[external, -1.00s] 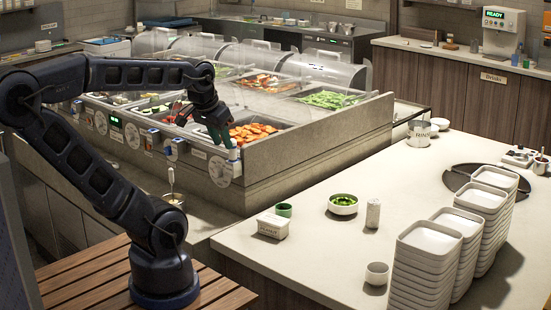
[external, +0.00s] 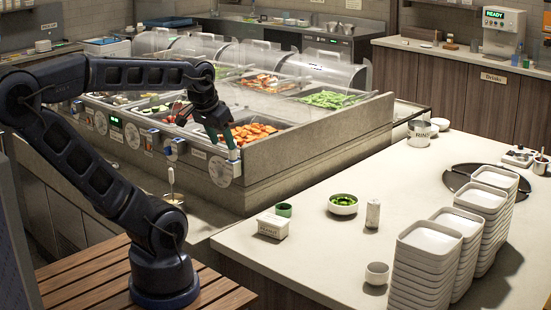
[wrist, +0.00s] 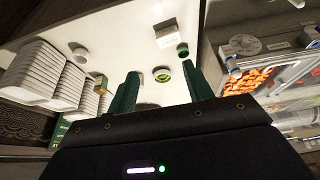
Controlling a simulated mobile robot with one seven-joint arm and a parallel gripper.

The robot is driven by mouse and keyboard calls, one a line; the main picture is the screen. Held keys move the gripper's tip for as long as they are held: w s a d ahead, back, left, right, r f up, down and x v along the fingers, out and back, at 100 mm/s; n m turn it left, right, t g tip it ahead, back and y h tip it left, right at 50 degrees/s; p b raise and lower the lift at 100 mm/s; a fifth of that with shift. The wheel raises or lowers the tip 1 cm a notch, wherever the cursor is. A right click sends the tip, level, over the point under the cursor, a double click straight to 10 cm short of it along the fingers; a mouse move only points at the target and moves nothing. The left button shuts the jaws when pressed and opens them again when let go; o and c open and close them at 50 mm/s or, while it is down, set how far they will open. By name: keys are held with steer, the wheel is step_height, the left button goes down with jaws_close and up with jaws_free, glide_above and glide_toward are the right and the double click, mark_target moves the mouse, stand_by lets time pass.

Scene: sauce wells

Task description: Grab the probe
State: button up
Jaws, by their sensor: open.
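My gripper (external: 222,139) is open and empty, with dark green fingers pointing down over the front right corner of the food counter. In the wrist view the two fingers (wrist: 160,76) are spread apart with nothing between them. I cannot make out the probe for certain. A small blue-and-white piece (external: 233,154) sits on the counter's front rail just below the fingertips. A similar piece (external: 170,151) is farther left along the rail. A thin upright handle (external: 171,178) stands on the lower ledge, left of and below my gripper.
A pan of orange food (external: 254,132) lies just behind my gripper. Round dials line the counter front, one (external: 220,170) below the fingers. The pale table (external: 330,245) holds a white box (external: 272,226), a green cup (external: 284,210), a bowl (external: 343,204) and tray stacks (external: 430,240).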

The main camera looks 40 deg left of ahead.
steer(key=w+a+m, duration=0.1)
steer(key=w+a, duration=0.2)
steer(key=w, duration=0.4)
steer(key=m+h, duration=0.1)
steer(key=m, duration=0.1)
glide_above(233, 157)
steer(key=s+a, duration=0.2)
steer(key=s, duration=0.1)
step_height(233, 157, down, 6)
steer(key=shift+w+x, duration=0.2)
steer(key=shift+x, duration=5.05)
steer(key=shift+r, duration=0.1)
steer(key=c, duration=1.1)
